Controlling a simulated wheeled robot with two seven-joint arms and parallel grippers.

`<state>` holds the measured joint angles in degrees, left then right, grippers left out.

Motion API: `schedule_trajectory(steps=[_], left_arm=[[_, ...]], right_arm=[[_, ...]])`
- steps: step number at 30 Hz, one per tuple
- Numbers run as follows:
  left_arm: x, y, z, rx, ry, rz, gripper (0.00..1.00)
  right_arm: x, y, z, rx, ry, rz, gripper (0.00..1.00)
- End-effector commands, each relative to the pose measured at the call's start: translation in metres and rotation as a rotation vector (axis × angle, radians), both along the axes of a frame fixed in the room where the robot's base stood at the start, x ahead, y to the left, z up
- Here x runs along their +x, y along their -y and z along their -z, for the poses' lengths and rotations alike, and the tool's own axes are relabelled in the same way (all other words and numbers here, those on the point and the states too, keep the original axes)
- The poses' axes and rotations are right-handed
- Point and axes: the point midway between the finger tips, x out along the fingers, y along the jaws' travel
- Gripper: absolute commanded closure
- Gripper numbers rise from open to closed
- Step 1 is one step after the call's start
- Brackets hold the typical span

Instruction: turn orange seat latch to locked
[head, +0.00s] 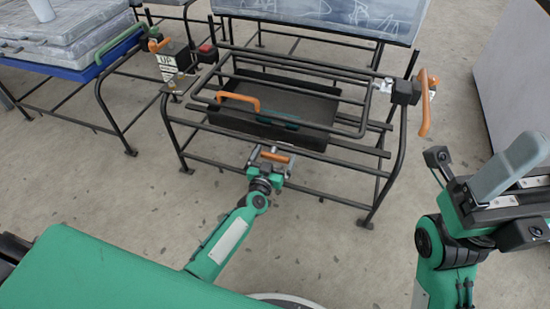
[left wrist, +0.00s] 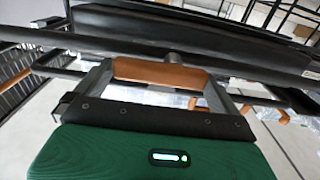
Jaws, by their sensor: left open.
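An orange latch handle (head: 276,157) is at the front rail of the black seat frame (head: 345,150), low and near the middle. My left gripper (head: 270,153) is at this handle with its jaws open. In the left wrist view the orange handle (left wrist: 160,74) lies crosswise between the two grey fingers, with a round dark post behind it. Whether the fingers touch it, I cannot tell. My right gripper (head: 508,170) is raised at the right, away from the frame; its jaw opening is unclear.
Another orange handle (head: 240,102) sits on the frame's upper rail. Orange levers stand at its right (head: 425,103) and left (head: 159,44). A black tray (head: 290,97) lies within the frame. A sign (head: 166,65) reads UP. Open floor lies around the frame.

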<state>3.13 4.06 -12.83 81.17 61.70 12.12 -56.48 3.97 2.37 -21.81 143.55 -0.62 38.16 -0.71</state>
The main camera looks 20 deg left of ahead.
Motion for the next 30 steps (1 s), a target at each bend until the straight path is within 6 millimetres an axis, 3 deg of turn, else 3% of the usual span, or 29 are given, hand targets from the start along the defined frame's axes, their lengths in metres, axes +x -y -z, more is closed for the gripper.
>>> schedule_trajectory(steps=[11,16,30], left_arm=[[0.0059,0.0004,-0.0006,-0.001,0.000,0.000,0.00],[0.0057,0.0005,-0.0004,-0.001,0.000,0.000,0.31],[0.0054,-0.0006,-0.0025,-0.100,-0.004,0.001,0.32]], right_arm=[[0.0000,-0.0014,-0.0010,-0.001,0.002,-0.004,0.29],[0.0000,-0.0012,-0.0010,-0.001,0.002,-0.004,0.29],[-0.0015,0.0008,-0.0037,0.004,0.008,0.000,0.29]])
